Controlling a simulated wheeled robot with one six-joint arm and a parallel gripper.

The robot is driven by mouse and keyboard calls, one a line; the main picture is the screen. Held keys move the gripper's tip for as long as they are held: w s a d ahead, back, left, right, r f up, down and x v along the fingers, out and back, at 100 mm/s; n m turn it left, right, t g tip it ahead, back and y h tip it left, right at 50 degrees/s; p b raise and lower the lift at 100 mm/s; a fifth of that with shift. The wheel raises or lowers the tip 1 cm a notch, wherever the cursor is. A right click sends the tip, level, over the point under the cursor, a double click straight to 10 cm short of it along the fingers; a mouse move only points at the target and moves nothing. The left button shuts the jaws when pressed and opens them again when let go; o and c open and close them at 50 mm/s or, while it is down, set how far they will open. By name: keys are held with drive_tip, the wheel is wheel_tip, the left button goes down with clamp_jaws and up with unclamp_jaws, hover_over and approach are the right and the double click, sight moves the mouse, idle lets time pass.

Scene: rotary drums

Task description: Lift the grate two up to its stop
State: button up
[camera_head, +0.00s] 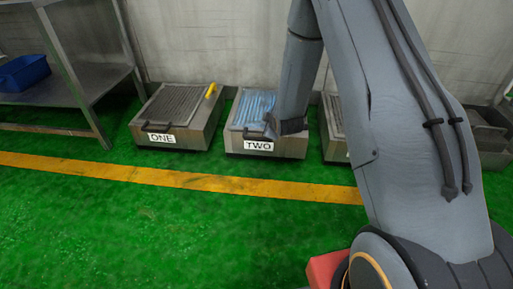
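The box labelled TWO (290,148) stands on the floor against the wall, in the middle of the head view. Its top (250,106) looks light blue and streaked, and I cannot tell whether this is the grate itself or something blue lying on or under it. A dark handle (250,133) shows at the front edge above the label. My arm reaches down from above, and my gripper (269,127) is at the front edge of the box, close to the handle. I cannot tell whether it touches the handle. The fingers are small and partly hidden, and the arm covers the right part of the top.
Box ONE (200,135) stands to the left with a grey slatted grate (175,103) and a yellow object (211,90). Another box (333,150) is partly hidden behind my arm. A metal table (95,80) holds a blue bin (24,72). The green floor in front is clear.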

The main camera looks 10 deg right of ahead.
sight(257, 138)
drive_tip(key=w+f+n+t+y+b, duration=0.1)
drive_tip(key=w+f+n+t+b, duration=0.2)
drive_tip(key=f+b, duration=0.5)
drive_tip(key=w+f+n+t+b, duration=0.15)
drive_tip(key=w+f+b, duration=0.25)
drive_tip(key=f, duration=0.8)
drive_tip(key=shift+n, duration=0.55)
drive_tip(key=shift+f+b+x, duration=0.2)
drive_tip(key=shift+b+x, duration=0.95)
drive_tip(key=shift+x, duration=0.95)
drive_tip(key=shift+f+b+x, duration=0.2)
drive_tip(key=shift+b+x, duration=0.9)
drive_tip(key=shift+x, duration=1)
drive_tip(key=shift+s+a, duration=0.1)
drive_tip(key=shift+a, duration=0.05)
drive_tip(key=shift+c, duration=0.5)
clamp_jaws()
